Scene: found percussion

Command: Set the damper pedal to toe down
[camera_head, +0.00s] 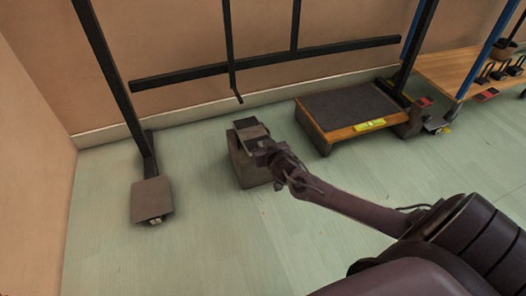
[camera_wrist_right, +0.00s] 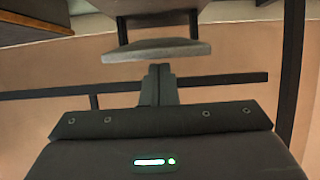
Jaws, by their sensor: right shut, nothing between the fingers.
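A grey pedal-like plate (camera_head: 250,131) sits on top of a squat grey-brown block (camera_head: 244,168) on the floor; I take it for the damper pedal, though no label on it is readable. My right gripper (camera_head: 263,149) is at the near right side of this plate and partly hides it and the block. In the right wrist view, the plate (camera_wrist_right: 155,49) shows edge-on just beyond the fingertips of the right gripper (camera_wrist_right: 158,70). The fingers are shut together and hold nothing. I cannot tell whether they touch the plate. My left gripper is out of view.
Another grey plate (camera_head: 152,198) lies at the foot of a black post at left. A dark-topped wooden platform (camera_head: 350,110) stands at back right. A black crossbar (camera_head: 190,75) and a hanging rod (camera_head: 231,50) are behind the block. The floor (camera_head: 200,250) in front is clear.

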